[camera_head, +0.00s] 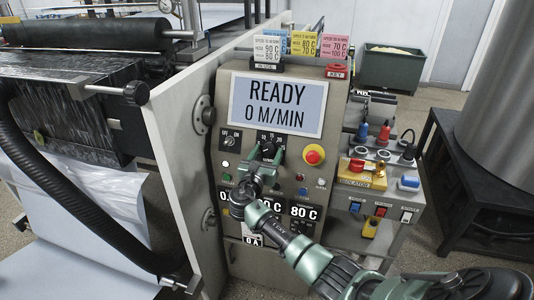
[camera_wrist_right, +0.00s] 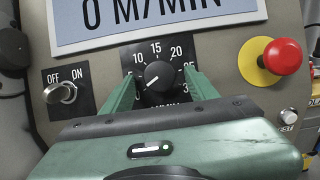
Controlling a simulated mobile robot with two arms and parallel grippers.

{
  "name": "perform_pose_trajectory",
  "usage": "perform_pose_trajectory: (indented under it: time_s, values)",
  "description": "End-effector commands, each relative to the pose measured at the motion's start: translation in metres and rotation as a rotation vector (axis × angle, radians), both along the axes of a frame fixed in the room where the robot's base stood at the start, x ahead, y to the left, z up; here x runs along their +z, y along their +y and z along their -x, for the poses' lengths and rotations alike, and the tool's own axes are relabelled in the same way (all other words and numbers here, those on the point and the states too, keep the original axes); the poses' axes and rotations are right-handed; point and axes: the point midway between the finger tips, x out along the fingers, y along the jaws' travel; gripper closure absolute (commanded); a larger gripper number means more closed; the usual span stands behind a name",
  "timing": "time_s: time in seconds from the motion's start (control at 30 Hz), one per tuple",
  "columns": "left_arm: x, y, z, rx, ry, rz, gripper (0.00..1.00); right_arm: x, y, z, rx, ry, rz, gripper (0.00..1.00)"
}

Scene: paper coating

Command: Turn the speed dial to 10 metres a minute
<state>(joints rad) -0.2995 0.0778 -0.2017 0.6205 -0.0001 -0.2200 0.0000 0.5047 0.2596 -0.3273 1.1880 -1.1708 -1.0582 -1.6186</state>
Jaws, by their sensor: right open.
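The speed dial (camera_wrist_right: 158,76) is a round black knob on a black scale plate with marks including 10, 15, 20 and 25. Its white pointer line slants to the lower left, toward the low end of the scale. In the head view the dial (camera_head: 267,149) is partly hidden by my right gripper (camera_head: 264,158). The right gripper (camera_wrist_right: 158,92) is open, with one green finger on each side of the dial; I cannot tell whether they touch it. The display (camera_head: 278,104) reads READY, 0 M/MIN. My left gripper is not in view.
An OFF/ON toggle switch (camera_wrist_right: 60,92) sits left of the dial. A red emergency button (camera_head: 314,154) on a yellow base sits right of it. Small readouts (camera_head: 304,212) lie below, near my right arm. A side console (camera_head: 378,190) with colored knobs stands at right.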

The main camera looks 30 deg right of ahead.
Motion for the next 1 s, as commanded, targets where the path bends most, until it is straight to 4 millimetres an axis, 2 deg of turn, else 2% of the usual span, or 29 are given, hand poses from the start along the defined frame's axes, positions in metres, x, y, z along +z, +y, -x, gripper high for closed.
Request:
perform_pose_trajectory:
  time_s: [0.2, 0.27, 0.4, 0.43, 0.73, 1.0]
  values:
    - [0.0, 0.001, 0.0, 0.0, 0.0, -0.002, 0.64, 0.0, -0.001, 0.0, 0.0, -0.001, -0.001, 0.41]
    - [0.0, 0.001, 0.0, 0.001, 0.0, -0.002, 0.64, 0.0, 0.0, 0.0, 0.0, 0.0, -0.001, 0.55]
    - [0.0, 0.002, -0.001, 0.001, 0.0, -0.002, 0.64, 0.0, 0.0, 0.0, 0.0, 0.001, -0.001, 0.94]
    - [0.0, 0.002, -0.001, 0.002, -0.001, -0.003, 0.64, 0.0, 0.0, 0.0, 0.0, 0.001, -0.001, 1.0]
    - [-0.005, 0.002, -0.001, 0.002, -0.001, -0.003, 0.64, -0.002, 0.0, 0.0, -0.014, -0.024, -0.022, 1.0]
    - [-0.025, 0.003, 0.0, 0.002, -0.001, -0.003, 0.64, -0.005, 0.002, -0.003, -0.075, -0.129, -0.113, 1.0]
